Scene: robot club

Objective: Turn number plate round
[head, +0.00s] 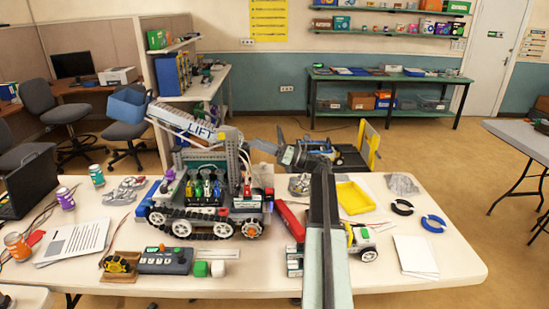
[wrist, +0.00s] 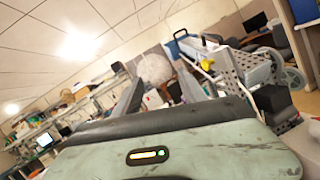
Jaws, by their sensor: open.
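My gripper (head: 266,142) is raised above the table, by the upper right side of a tracked robot model (head: 195,220). In the wrist view my gripper (wrist: 162,88) is open, its two dark fingers apart with nothing held between them. I cannot make out a number plate for certain. The model carries a long white boom with a "LIFT" label (head: 203,131) and a blue bucket (head: 127,104). A small wheeled vehicle (head: 362,240) stands to the right, partly hidden behind my arm. No readable number shows on either one.
The white table (head: 455,266) also holds a yellow tray (head: 355,197), a white sheet stack (head: 415,256), dark and blue rings, a red bar (head: 290,222), a controller box (head: 164,261) and cans. The right front of the table is fairly clear.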

